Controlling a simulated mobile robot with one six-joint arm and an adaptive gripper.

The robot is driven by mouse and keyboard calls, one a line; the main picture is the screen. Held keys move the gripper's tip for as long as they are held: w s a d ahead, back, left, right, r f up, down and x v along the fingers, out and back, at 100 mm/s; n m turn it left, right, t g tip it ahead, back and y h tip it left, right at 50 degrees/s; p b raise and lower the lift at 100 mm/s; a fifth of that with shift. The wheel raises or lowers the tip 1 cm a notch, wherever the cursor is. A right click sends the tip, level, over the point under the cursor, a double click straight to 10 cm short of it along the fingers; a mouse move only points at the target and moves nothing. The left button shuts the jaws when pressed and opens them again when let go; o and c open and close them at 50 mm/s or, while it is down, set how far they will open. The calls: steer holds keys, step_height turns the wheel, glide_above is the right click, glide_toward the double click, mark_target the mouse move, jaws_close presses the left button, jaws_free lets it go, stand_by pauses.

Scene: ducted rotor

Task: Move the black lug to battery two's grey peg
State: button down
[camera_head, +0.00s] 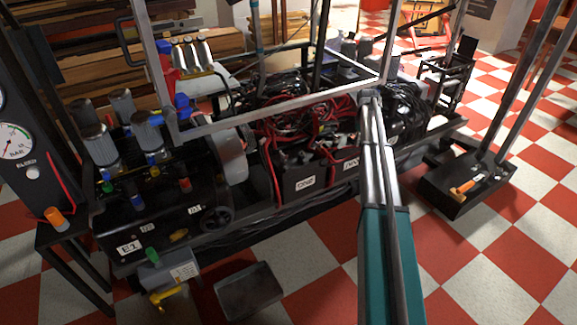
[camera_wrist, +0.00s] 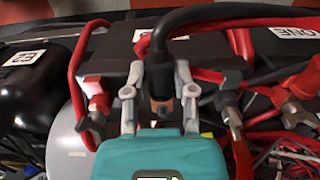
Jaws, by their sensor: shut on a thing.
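In the wrist view my gripper (camera_wrist: 159,78) has its grey fingers closed around the dark end of a thick black cable. This is the black lug (camera_wrist: 160,75), with a copper-coloured part at its lower end. The cable arches up and right from it. Behind the lug is a black battery (camera_wrist: 112,48) with a white label, partly covered by finger and cable; it appears to be battery two. I cannot clearly make out the grey peg. My arm hides the gripper in the head view.
Red cables (camera_wrist: 78,50) with grey clamps (camera_wrist: 230,110) crowd both sides of my gripper. A black drum (camera_wrist: 25,90) is at the left. In the head view, frame bars (camera_head: 280,105) cross above the batteries. Checkered floor (camera_head: 500,270) is open at the right.

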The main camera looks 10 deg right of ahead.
steer(key=shift+w+a, duration=0.1)
steer(key=shift+w, duration=0.25)
steer(key=shift+c, duration=1.8)
jaws_free()
steer(key=shift+s, duration=0.1)
steer(key=s+d+r+p, duration=0.2)
steer(key=s+r+p, duration=0.2)
steer(key=s, duration=0.1)
steer(key=s+a, duration=0.3)
steer(key=a, duration=0.6)
steer(key=s+a, duration=0.2)
steer(key=a, duration=0.8)
steer(key=s+a, duration=0.3)
steer(key=a, duration=0.7)
steer(key=shift+s+f+b, duration=0.35)
steer(key=shift+a, duration=0.1)
